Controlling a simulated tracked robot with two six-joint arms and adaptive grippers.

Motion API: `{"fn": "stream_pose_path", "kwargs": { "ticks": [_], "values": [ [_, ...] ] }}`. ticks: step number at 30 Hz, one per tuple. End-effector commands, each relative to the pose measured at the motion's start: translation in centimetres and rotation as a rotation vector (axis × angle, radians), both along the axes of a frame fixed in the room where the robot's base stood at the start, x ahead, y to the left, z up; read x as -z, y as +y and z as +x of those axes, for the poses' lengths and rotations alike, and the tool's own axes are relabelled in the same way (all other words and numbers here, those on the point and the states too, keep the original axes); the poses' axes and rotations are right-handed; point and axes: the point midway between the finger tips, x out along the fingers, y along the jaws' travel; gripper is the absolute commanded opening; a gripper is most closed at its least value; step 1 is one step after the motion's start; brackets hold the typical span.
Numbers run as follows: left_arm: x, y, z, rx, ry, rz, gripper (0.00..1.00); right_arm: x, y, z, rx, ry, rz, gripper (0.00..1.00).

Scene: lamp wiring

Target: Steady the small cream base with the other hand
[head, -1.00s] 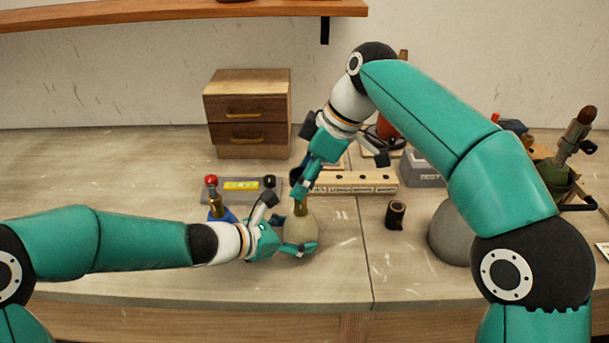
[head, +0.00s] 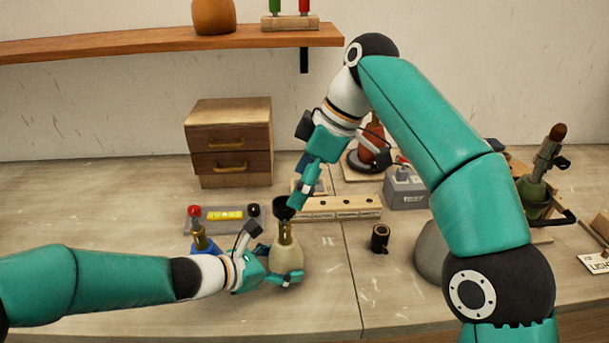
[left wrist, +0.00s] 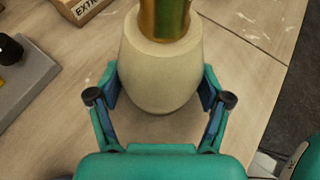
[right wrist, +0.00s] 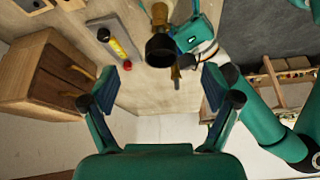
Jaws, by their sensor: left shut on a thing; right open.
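The small cream base (head: 287,263) stands upright on the bench with a brass neck (head: 285,233) on top. My left gripper (head: 277,277) is shut around its body from the left. The left wrist view shows the cream base (left wrist: 157,75) between the two fingers. My right gripper (head: 291,212) is open and points down just above the brass neck. A black cup-shaped part (head: 281,204) shows beside its fingertips. In the right wrist view this black part (right wrist: 160,50) lies between the open fingers (right wrist: 167,68), clear of both; whether it touches the neck is hidden.
A wooden drawer box (head: 230,143) stands behind. A labelled wooden block (head: 340,207) and a small black cup (head: 380,238) are to the right.

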Motion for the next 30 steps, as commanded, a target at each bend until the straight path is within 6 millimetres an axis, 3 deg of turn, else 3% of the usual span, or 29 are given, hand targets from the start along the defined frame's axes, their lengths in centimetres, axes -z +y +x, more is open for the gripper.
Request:
{"fn": "stream_pose_path", "kwargs": {
  "ticks": [7,17,18,21,30],
  "values": [
    [0.1,0.0,0.0,0.000,0.002,0.001,0.36,-1.3,-0.6,-0.1,0.000,0.001,0.000,0.88],
    [0.1,0.0,0.0,0.000,0.002,0.000,0.36,-1.5,-0.7,-0.1,0.000,0.001,-0.001,0.88],
    [0.1,0.0,0.0,0.000,0.002,0.000,0.85,-1.5,-0.7,-0.1,0.000,0.001,-0.001,0.88],
    [0.1,0.0,0.0,0.000,0.001,0.000,1.00,-1.5,-0.7,-0.1,0.000,0.001,-0.001,0.88],
    [0.0,0.0,0.0,0.000,0.000,0.000,1.00,-1.5,-0.7,-0.1,0.000,0.001,-0.001,0.88]
  ]
}}
